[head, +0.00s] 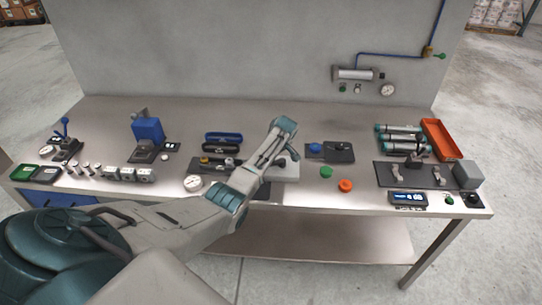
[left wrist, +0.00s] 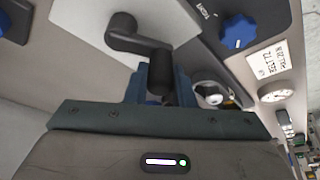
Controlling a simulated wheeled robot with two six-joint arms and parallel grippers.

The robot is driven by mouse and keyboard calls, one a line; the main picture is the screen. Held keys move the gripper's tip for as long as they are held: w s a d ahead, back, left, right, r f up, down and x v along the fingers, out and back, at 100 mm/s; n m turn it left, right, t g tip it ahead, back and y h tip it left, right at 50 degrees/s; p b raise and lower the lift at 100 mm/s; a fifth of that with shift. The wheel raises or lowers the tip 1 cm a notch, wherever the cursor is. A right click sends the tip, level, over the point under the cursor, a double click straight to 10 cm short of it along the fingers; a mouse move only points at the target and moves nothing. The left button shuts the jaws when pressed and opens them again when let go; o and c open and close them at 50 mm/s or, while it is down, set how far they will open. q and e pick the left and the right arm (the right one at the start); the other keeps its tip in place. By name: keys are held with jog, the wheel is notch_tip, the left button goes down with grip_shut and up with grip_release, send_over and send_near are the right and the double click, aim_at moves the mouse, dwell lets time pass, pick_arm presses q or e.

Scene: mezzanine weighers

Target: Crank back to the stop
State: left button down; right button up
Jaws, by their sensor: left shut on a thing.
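A dark grey crank (left wrist: 140,42) sits on a light grey plate (left wrist: 85,25) in the left wrist view. Its hub is at the upper left, and its arm runs right to an upright handle (left wrist: 161,72). My left gripper (left wrist: 160,88) is shut on this handle, with one blue-grey finger on each side. In the head view my left arm reaches across the bench, and the left gripper (head: 280,160) is low over the pale plate (head: 286,174). The arm hides most of the crank there. My right gripper is in neither view.
A blue knob (left wrist: 238,32) and a white label (left wrist: 269,62) lie right of the crank in the left wrist view. On the bench (head: 95,115), a blue-knobbed block (head: 338,152), green button (head: 326,172) and orange button (head: 346,186) stand right of my gripper. A round dial (head: 193,183) is left.

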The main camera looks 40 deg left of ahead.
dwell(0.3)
pick_arm(q)
jog(key=c, duration=1.2)
grip_release()
jog(key=shift+c, duration=0.2)
jog(key=shift+r, duration=0.1)
jog(key=b+v, duration=0.3)
jog(key=v, duration=0.7)
jog(key=shift+d+r+b, duration=0.25)
jog(key=shift+r+b, duration=0.05)
jog(key=shift+s, duration=0.1)
